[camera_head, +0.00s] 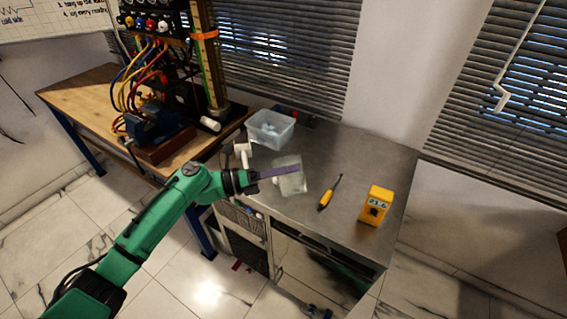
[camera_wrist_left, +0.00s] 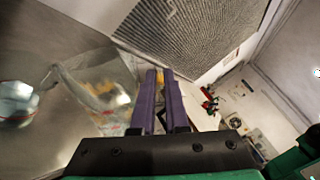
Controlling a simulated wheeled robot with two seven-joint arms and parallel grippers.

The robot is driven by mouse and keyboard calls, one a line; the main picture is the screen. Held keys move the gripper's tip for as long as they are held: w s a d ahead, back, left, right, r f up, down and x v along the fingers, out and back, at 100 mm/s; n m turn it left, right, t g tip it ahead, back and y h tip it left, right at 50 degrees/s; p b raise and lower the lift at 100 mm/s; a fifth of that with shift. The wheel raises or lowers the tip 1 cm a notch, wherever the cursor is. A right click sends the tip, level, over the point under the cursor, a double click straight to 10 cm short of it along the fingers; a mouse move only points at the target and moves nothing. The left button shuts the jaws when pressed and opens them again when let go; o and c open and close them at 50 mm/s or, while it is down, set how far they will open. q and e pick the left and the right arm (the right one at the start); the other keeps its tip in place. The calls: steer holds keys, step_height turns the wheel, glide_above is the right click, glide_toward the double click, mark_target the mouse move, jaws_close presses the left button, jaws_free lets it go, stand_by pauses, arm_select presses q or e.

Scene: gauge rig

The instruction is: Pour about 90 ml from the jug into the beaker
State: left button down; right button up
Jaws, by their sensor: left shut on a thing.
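My left gripper (camera_head: 275,173) reaches over the metal bench from the left, its purple fingers close together. It is shut on what looks like the clear jug (camera_head: 292,180), whose see-through body shows beside and below the fingers. The grip point itself is hidden. In the left wrist view, the fingers (camera_wrist_left: 160,105) point away and a clear vessel (camera_wrist_left: 105,97) shows to their left, blurred. I cannot make out a separate beaker or a liquid level. My right gripper is not in view.
A clear bin (camera_head: 288,134) with pale blue contents stands at the bench's back left. A yellow-handled screwdriver (camera_head: 325,199) and a yellow meter (camera_head: 375,205) are on the right. A white T-shaped item (camera_head: 243,152) is near the left edge. A wired rig (camera_head: 160,100) stands on the wooden table.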

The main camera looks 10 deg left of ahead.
arm_select(q)
steer(key=shift+w+a+r, duration=0.1)
steer(key=shift+w+r, duration=0.05)
steer(key=shift+w, duration=0.1)
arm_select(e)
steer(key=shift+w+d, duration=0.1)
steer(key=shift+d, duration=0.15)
arm_select(q)
steer(key=shift+a+r+n, duration=0.1)
steer(key=shift+n, duration=0.2)
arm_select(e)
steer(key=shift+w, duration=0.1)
